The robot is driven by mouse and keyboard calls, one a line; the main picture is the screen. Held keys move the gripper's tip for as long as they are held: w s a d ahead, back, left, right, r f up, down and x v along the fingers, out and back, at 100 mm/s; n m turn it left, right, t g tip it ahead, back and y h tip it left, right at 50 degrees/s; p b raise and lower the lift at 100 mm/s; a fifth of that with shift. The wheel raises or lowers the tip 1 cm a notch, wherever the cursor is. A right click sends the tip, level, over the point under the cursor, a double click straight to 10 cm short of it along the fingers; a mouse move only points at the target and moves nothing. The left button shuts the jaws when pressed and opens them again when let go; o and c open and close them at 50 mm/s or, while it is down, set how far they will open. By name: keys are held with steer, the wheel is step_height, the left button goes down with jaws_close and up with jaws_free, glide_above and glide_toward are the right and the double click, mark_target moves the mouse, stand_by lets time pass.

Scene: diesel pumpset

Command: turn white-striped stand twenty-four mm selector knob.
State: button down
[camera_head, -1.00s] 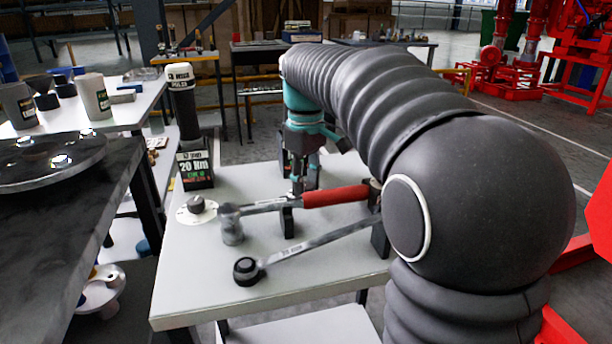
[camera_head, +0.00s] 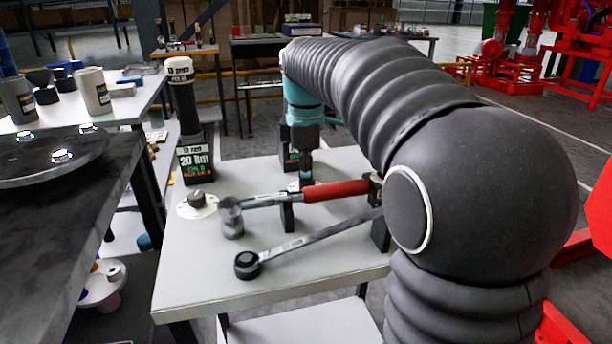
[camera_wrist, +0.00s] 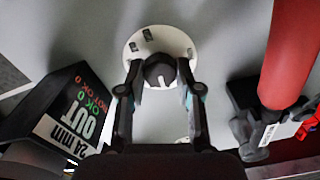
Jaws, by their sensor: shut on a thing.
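In the wrist view, a dark round selector knob (camera_wrist: 160,72) with a white pointer mark sits in the middle of a white dial plate (camera_wrist: 143,44). My gripper (camera_wrist: 160,66) has one finger on each side of the knob and is shut on it. The black stand (camera_wrist: 55,115) labelled 24 mm is beside it on the left, with OUT, OK and NOT OK markings. In the head view my gripper (camera_head: 304,182) points down at the table behind the red-handled wrench; the knob is hidden there.
A red-handled torque wrench (camera_head: 335,190) and a dark ratchet wrench (camera_head: 310,242) lie across supports on the pale table (camera_head: 200,280). Another stand (camera_head: 195,160) marked 13 mm and 20 Nm has its own knob (camera_head: 198,198) at the left. The red handle (camera_wrist: 290,60) is close on the right in the wrist view.

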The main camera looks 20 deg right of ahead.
stand_by(0.5)
steer(key=c, duration=0.8)
jaws_free()
step_height(320, 180, up, 12)
